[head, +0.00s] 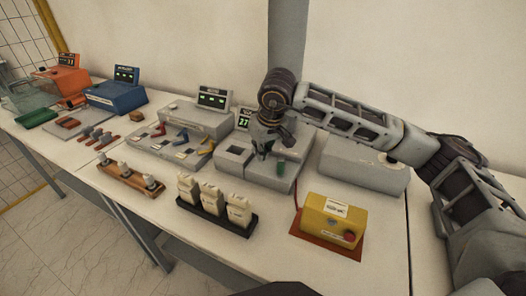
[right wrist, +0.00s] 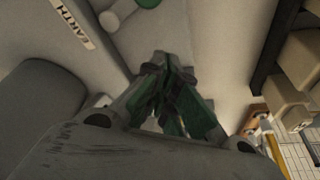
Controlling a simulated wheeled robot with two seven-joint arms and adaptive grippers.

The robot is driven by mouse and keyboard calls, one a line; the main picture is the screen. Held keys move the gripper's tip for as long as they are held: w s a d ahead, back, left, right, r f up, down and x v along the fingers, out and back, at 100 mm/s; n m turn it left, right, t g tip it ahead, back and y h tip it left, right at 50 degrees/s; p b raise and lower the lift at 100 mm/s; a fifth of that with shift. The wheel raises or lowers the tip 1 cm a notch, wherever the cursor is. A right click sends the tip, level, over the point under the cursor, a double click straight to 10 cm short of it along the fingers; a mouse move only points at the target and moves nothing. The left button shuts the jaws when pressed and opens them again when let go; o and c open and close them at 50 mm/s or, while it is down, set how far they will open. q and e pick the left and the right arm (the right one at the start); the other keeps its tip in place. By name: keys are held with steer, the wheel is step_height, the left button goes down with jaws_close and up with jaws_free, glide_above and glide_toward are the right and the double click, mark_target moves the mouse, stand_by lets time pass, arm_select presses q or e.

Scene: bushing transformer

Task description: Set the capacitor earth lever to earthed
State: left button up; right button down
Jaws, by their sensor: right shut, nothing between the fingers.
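In the right wrist view a green and white rounded piece (right wrist: 122,13) shows at the top edge, beside a white EARTH label (right wrist: 72,30). My right gripper (head: 264,151) points down over this unit, just left of and behind the green cylinder. Its fingers are shut and empty, and they show with green pads in the right wrist view (right wrist: 162,75). They look apart from the green piece. My left gripper is not in view.
A yellow box with a red button (head: 332,218) stands in front at the right. Cream blocks in a black tray (head: 215,206) stand at front centre. A grey console with coloured levers (head: 177,147) is to the left. A long grey box (head: 363,164) lies behind, under my right arm.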

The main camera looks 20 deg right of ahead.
steer(key=shift+w+r, duration=0.15)
steer(key=shift+r, duration=0.1)
steer(key=shift+d+r, duration=0.1)
steer(key=shift+r, duration=0.2)
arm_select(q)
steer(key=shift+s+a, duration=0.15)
arm_select(e)
steer(key=d+v, duration=0.1)
steer(key=v, duration=0.8)
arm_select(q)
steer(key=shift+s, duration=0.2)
arm_select(e)
steer(key=shift+w, duration=0.1)
